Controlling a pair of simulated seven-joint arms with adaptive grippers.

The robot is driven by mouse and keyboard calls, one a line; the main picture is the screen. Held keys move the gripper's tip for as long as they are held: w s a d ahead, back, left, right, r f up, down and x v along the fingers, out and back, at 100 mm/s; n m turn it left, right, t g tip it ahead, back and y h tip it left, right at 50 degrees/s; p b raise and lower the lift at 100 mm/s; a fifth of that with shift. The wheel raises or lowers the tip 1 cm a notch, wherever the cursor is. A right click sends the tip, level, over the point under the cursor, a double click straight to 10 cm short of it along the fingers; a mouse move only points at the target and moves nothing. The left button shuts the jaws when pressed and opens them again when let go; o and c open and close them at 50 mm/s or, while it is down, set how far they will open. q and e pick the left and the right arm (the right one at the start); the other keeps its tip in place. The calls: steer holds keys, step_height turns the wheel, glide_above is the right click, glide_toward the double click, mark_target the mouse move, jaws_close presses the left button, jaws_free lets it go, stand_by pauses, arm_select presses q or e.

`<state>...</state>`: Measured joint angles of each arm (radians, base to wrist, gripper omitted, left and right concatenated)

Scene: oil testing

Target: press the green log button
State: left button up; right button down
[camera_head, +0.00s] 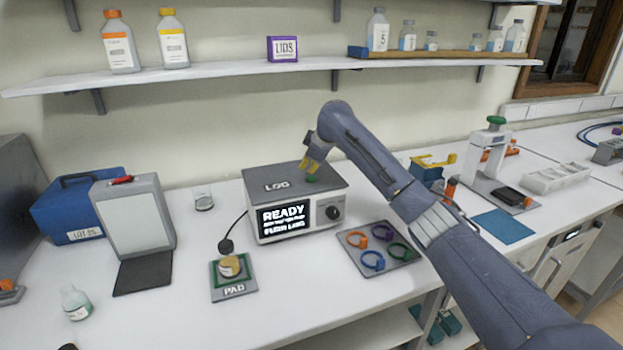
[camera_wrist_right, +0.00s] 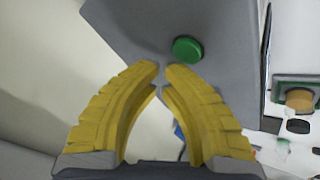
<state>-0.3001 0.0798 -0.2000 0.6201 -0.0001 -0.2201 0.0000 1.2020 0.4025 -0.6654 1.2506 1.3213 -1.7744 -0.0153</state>
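The green button (camera_head: 311,179) is a small round knob on the grey top of the LOG box (camera_head: 262,180), whose screen reads READY. In the right wrist view the green button (camera_wrist_right: 188,50) shows just beyond the fingertips, slightly right of them. My left gripper is not in view.
A green-framed PAD (camera_head: 234,292) with a round tin lies left of the box. A grey tray (camera_head: 358,262) with coloured rings lies to its right. A shelf (camera_head: 222,72) with bottles runs above.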

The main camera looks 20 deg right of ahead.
steer(key=shift+f, duration=0.1)
stand_by(0.6)
steer(key=shift+f, duration=0.35)
steer(key=shift+f, duration=0.45)
stand_by(0.8)
steer(key=shift+r, duration=0.1)
stand_by(0.4)
steer(key=shift+r, duration=0.8)
steer(key=shift+r, duration=0.1)
steer(key=shift+r, duration=2.4)
steer(key=shift+r, duration=0.1)
